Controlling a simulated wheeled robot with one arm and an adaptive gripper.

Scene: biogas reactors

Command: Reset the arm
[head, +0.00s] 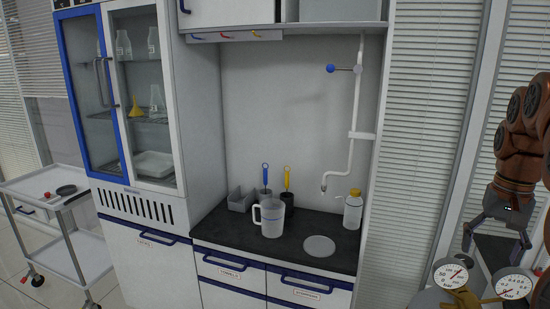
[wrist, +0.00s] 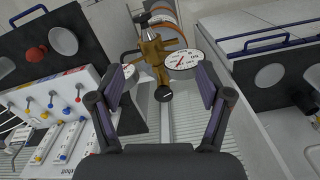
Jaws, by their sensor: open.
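My gripper (head: 496,243) hangs at the right side of the head view, below my brown arm. Its two fingers are spread, with nothing between them. In the wrist view my gripper (wrist: 160,88) also shows open and empty. Beyond its fingers is a brass regulator (wrist: 153,48) with round white gauges. The right gauge (wrist: 183,60) shows there, and the left one is partly hidden by a finger. In the head view the two gauges, left (head: 452,276) and right (head: 513,286), sit just below my gripper.
A dark counter (head: 215,232) holds a measuring jug (head: 270,218), a capped bottle (head: 353,209) and a round pale disc (head: 319,246). A glass-door cabinet (head: 119,100) stands left, beside a white trolley (head: 30,184). The wrist view shows a panel with coloured knobs (wrist: 52,115) at left.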

